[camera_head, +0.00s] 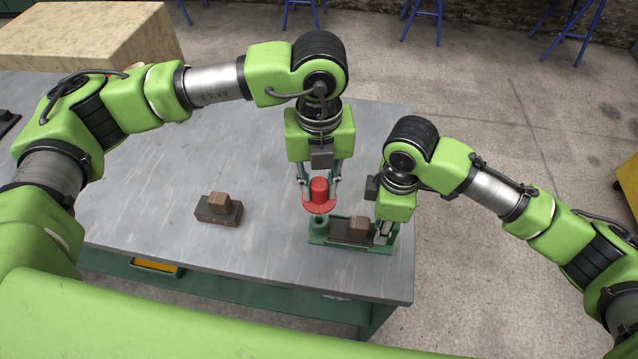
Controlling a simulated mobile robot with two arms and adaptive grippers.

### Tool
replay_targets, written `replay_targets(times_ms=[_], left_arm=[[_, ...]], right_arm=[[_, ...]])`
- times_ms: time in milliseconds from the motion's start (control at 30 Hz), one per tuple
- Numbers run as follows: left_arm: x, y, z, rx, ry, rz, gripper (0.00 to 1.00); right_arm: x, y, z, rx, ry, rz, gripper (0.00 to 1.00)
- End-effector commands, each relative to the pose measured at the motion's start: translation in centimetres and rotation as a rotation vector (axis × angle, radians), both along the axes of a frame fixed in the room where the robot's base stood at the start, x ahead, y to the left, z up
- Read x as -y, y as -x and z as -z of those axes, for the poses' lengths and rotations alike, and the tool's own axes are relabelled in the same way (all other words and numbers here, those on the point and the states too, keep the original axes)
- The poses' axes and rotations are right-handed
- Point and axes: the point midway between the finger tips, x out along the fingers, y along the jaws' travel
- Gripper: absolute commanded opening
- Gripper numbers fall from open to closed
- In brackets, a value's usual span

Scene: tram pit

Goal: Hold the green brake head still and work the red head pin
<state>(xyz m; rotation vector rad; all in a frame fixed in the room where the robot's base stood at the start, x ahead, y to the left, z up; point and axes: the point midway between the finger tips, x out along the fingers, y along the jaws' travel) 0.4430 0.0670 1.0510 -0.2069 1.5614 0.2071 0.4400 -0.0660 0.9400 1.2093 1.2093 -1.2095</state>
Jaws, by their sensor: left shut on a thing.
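The green brake head (325,241) lies near the front right edge of the grey bench, with a round green socket at its left end. The red head pin (319,191) is upright over that socket, its wide red flange below its knob. My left gripper (319,188) points down and is shut on the red pin. Whether the pin's lower end is in the socket is hard to tell. My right gripper (384,233) is down at the right end of the brake head. Its fingers are mostly hidden, so their grip cannot be made out.
A brown block sits in the brake head's dark channel (345,230). Another brown block on a dark base (219,208) stands to the left on the bench (265,235). The bench between them is clear. The bench's right edge is close to the brake head.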

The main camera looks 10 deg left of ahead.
Motion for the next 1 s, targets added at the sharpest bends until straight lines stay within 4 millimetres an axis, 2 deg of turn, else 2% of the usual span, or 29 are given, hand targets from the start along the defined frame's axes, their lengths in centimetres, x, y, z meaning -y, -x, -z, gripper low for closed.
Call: replay_targets(times_ms=[200,233,300,667,1000], left_arm=[[0.0,0.0,0.0,0.0,0.0,0.0,0.0],[0.0,0.0,0.0,0.0,0.0,0.0,0.0],[0.0,0.0,0.0,0.0,0.0,0.0,0.0],[0.0,0.0,-0.2,0.0,0.0,0.0,0.0],[0.0,0.0,-2.7,0.0,0.0,0.0,0.0]], right_arm=[[0.0,0.0,0.0,0.0,0.0,0.0,0.0],[0.0,0.0,0.0,0.0,0.0,0.0,0.27],[0.0,0.0,0.0,0.0,0.0,0.0,0.41],[0.0,0.0,-0.1,0.0,0.0,0.0,0.41],[0.0,0.0,-2.4,0.0,0.0,0.0,0.41]])
